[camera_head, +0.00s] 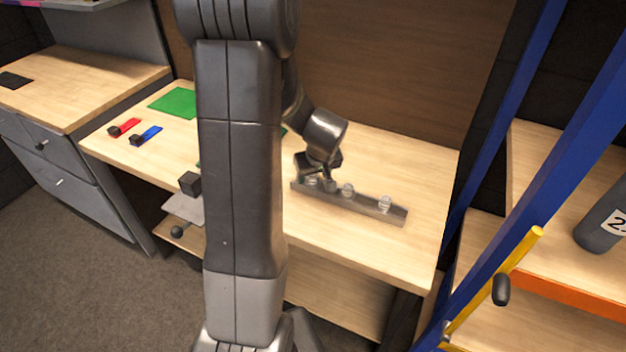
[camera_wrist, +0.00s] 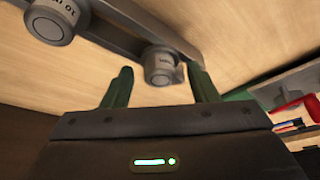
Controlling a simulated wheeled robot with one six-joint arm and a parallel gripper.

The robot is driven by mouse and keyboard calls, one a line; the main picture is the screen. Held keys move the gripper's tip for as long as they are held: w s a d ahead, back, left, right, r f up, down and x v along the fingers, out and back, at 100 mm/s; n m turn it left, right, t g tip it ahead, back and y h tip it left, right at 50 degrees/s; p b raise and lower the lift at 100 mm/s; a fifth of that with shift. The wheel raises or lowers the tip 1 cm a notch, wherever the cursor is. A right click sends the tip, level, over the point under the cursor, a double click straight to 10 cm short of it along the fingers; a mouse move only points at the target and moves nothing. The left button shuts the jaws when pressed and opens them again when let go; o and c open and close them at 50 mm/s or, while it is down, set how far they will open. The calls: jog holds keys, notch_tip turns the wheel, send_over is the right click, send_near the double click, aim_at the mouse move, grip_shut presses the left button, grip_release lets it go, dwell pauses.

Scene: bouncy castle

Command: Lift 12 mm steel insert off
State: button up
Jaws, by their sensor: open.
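A grey metal bar (camera_head: 350,204) lies on the wooden workbench with three short, pale steel inserts along it. The middle insert (camera_head: 347,190) and right insert (camera_head: 384,203) show clearly in the head view; the left one (camera_head: 312,181) is partly behind my gripper (camera_head: 322,184). In the wrist view my gripper (camera_wrist: 161,82) is open, its two dark green fingers apart. A round insert (camera_wrist: 160,66) near the bar's end appears between the fingertips; its label is too small to read. Another insert (camera_wrist: 52,20), marked with a 10, stands farther along the bar. I cannot tell whether the fingers touch anything.
A green mat (camera_head: 174,103), a red piece (camera_head: 128,126) and a blue piece (camera_head: 150,135) lie at the bench's left. My arm hides the bench's middle. Blue posts (camera_head: 492,180) stand right of the bench. The bench surface in front of the bar is clear.

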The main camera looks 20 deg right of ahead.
aim_at(314, 176)
grip_shut()
notch_tip(314, 176, up, 10)
dwell(0.6)
